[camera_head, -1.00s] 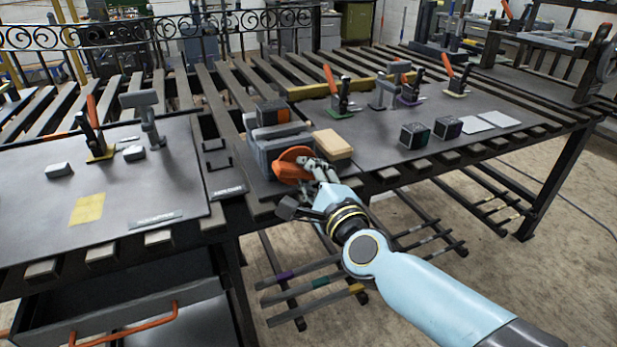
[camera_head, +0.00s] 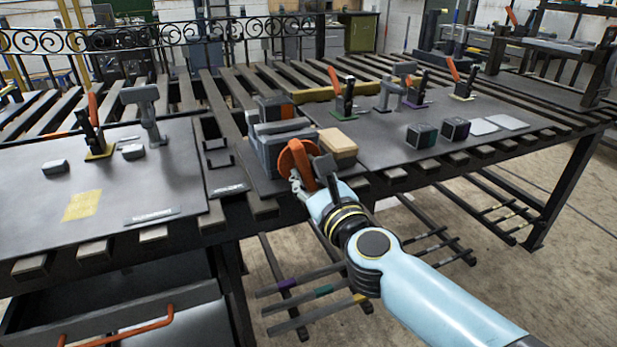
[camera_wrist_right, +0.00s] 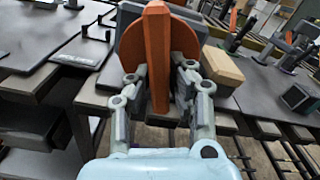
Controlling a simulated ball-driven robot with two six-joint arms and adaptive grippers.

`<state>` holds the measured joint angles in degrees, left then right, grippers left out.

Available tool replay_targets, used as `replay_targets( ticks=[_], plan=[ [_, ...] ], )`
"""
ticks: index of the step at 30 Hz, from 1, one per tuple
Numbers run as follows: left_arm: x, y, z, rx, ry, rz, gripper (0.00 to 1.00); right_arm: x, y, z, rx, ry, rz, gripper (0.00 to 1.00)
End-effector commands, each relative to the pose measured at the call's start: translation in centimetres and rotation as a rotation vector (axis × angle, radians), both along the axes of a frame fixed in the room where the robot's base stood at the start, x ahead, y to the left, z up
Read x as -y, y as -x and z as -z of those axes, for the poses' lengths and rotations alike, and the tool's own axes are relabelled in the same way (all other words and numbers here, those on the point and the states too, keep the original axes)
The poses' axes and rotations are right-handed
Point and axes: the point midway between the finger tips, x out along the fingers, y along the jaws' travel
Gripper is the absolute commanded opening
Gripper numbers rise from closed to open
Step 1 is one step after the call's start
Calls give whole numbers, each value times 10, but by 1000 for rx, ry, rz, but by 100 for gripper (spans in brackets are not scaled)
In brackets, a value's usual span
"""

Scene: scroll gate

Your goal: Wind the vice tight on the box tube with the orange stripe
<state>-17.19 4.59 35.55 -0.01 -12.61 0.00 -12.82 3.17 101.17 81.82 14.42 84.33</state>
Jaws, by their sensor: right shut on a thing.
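The grey vice (camera_head: 270,143) stands on the bench near its front edge. The box tube with the orange stripe (camera_head: 276,108) sits upright in the top of the vice; whether the jaws press on it I cannot tell. The orange handwheel (camera_head: 288,158) is on the vice's front. My right gripper (camera_head: 312,176) is shut on the orange grip of the handwheel. In the right wrist view the grip (camera_wrist_right: 157,60) stands upright between my two fingers, with the orange disc behind it. My left gripper is not in view.
A tan wooden block (camera_head: 338,144) lies right of the vice. Two dark cubes (camera_head: 421,134) and toggle clamps (camera_head: 343,92) stand further right. On the left plate are another clamp, a post and a yellow square (camera_head: 83,205).

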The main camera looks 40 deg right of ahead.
Motion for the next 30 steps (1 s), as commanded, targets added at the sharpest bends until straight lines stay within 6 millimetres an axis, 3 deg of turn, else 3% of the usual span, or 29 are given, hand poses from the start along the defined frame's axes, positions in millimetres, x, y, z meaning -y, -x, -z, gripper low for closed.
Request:
replay_targets(
  ticks=[1,24,25,30],
  plan=[
    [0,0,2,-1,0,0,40,-1,3,8,-7,-27,-1,0],
    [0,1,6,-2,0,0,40,-3,2,7,17,-126,0,0],
    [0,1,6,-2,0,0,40,-3,2,7,17,-126,0,19],
    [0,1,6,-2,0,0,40,-2,1,5,21,-125,-1,40]
  ],
)
